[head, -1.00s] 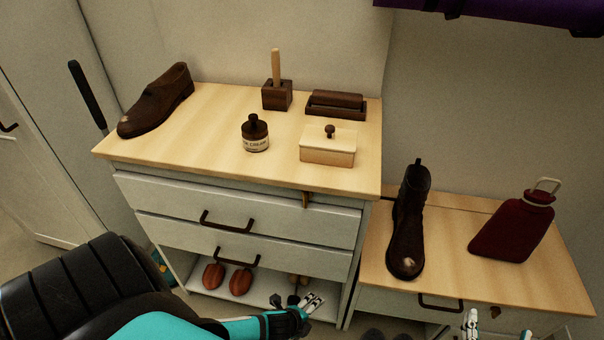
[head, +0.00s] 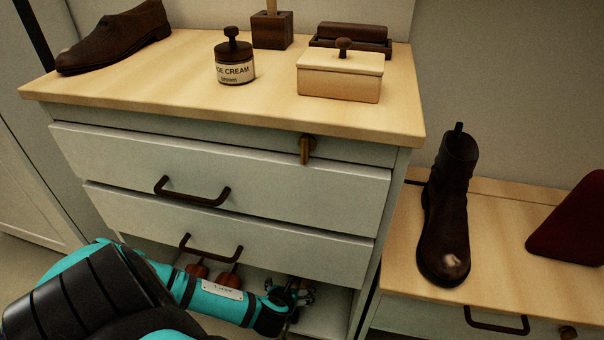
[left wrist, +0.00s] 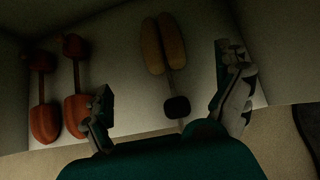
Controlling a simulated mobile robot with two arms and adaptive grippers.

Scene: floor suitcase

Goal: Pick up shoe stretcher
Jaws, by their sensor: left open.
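In the left wrist view a light wooden split form with a rod and dark knob, which looks like the shoe stretcher (left wrist: 163,45), lies on the bottom shelf of the dresser. My left gripper (left wrist: 165,85) is open, with a finger to either side of the stretcher's rod and knob end; the fingers do not visibly touch it. In the head view my left gripper (head: 292,293) is small and dark at the open shelf below the drawers, and the stretcher cannot be made out there. My right gripper is out of view.
Two red-brown shoe trees (left wrist: 77,108) lie left of the stretcher on the shelf (left wrist: 120,60). The lower drawer (head: 230,232) is above my left gripper. Shoe cream (head: 234,64), a box (head: 338,82) and a brown shoe (head: 115,40) stand on top. A boot (head: 447,215) is right.

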